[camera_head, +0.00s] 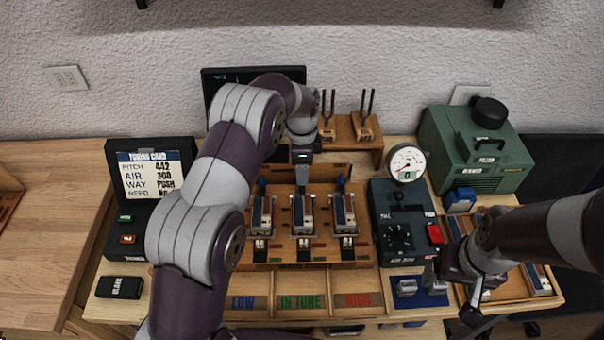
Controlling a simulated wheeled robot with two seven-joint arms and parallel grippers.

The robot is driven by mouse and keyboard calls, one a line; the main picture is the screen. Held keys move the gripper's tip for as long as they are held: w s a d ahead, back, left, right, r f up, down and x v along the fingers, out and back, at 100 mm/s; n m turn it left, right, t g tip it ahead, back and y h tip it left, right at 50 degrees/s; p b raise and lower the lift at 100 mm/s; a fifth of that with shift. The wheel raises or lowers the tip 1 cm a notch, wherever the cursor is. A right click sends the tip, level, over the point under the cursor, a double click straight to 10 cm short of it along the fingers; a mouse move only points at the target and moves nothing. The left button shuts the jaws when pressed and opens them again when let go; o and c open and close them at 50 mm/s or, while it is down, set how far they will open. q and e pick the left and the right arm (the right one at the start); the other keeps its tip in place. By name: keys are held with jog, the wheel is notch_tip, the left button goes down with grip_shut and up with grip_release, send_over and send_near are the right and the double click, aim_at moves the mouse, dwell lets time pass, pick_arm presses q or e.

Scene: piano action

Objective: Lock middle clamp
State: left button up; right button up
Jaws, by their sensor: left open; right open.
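A wooden rack (325,172) holds three reed units side by side: left (262,214), middle (303,214) and right (345,212). My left gripper (302,172) points down at the back of the middle unit, directly over the middle clamp. It hides most of that clamp, so its position and any contact cannot be told. My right gripper (466,296) is open at the right, near a blue mat with metal pieces.
Tuning forks stand on a wooden block (366,133) behind. A dark control box (400,235) with a dial gauge (406,162) stands right of the rack, and a green machine (472,150) beyond it. Bins marked LOW, IN TUNE and HIGH (358,300) lie in front.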

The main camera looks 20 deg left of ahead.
pick_arm(q)
notch_tip(320, 180, up, 3)
jog(key=shift+r, duration=0.1)
notch_tip(320, 180, up, 7)
jog(key=p, duration=0.6)
jog(key=shift+f, duration=0.2)
